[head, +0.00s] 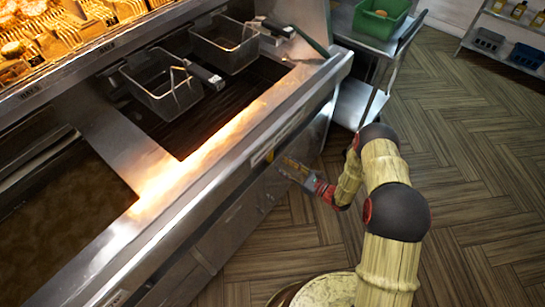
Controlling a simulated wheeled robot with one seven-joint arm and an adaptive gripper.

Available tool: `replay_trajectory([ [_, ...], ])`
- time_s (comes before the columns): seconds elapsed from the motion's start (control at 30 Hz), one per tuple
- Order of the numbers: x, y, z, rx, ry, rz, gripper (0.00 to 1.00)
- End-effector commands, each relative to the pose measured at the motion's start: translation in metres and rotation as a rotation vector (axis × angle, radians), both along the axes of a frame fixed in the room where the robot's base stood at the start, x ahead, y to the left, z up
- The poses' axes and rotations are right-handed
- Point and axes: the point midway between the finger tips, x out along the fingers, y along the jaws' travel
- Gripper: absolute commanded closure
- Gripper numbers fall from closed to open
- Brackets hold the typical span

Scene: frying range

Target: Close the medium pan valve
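My gripper (284,161) is close to the stainless front of the fryer (215,170), just below its front lip. I cannot tell whether it touches the front, or whether its fingers are open or shut. The medium pan valve cannot be made out; the lower front of the fryer is seen at a steep angle. Dark fryer pans are sunk in the top, one at the lower left (60,225) and one at the middle (190,122).
Two wire fry baskets, one at the left (165,90) and one at the right (225,50), rest over the middle pan. A steel side table (355,40) holds a green bin (380,15). Fried food lies at the upper left. The wood floor (480,160) right of my arm is clear.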

Motion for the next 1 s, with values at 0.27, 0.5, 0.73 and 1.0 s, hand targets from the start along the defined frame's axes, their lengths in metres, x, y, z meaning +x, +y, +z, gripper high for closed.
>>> replay_trajectory([
  [0.27,0.019,0.018,-0.002,0.006,-0.005,-0.019,0.65],
  [0.5,0.041,0.046,-0.003,0.006,-0.004,-0.018,0.65],
  [0.73,0.051,0.058,-0.002,0.007,-0.003,-0.02,0.65],
  [1.0,0.051,0.058,-0.001,0.007,-0.003,-0.02,0.66],
])
